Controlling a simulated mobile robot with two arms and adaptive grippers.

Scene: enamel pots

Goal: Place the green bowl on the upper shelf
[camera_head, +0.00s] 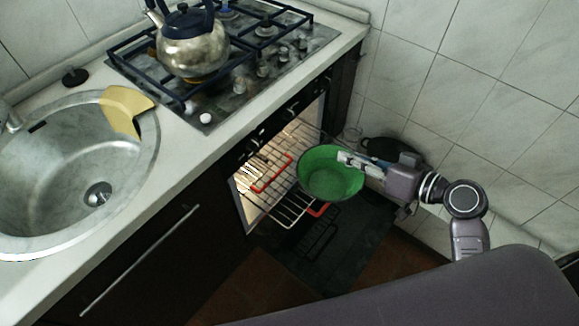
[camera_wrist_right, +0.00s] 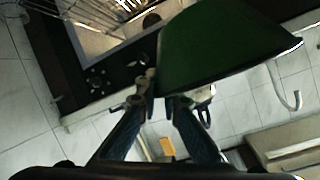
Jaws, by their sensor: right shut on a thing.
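The green bowl (camera_head: 330,173) is in the air in front of the open, lit oven, with its open side facing up toward my head camera. My right gripper (camera_head: 347,160) is shut on the bowl's right rim. In the wrist view the bowl (camera_wrist_right: 215,48) fills the upper right, beside the fingertips of the right gripper (camera_wrist_right: 163,92). A wire rack (camera_head: 285,207) with red handle parts extends from the oven, left of and below the bowl. The bowl hides part of the oven and racks. I cannot tell which rack is the upper shelf. My left gripper is not in view.
The oven door (camera_head: 325,245) hangs open below the bowl. A kettle (camera_head: 190,45) stands on the gas hob (camera_head: 270,65). A sink (camera_head: 60,190) with a yellow cloth-like piece (camera_head: 125,103) is at left. A dark pan (camera_head: 390,148) is near the tiled wall behind my right gripper.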

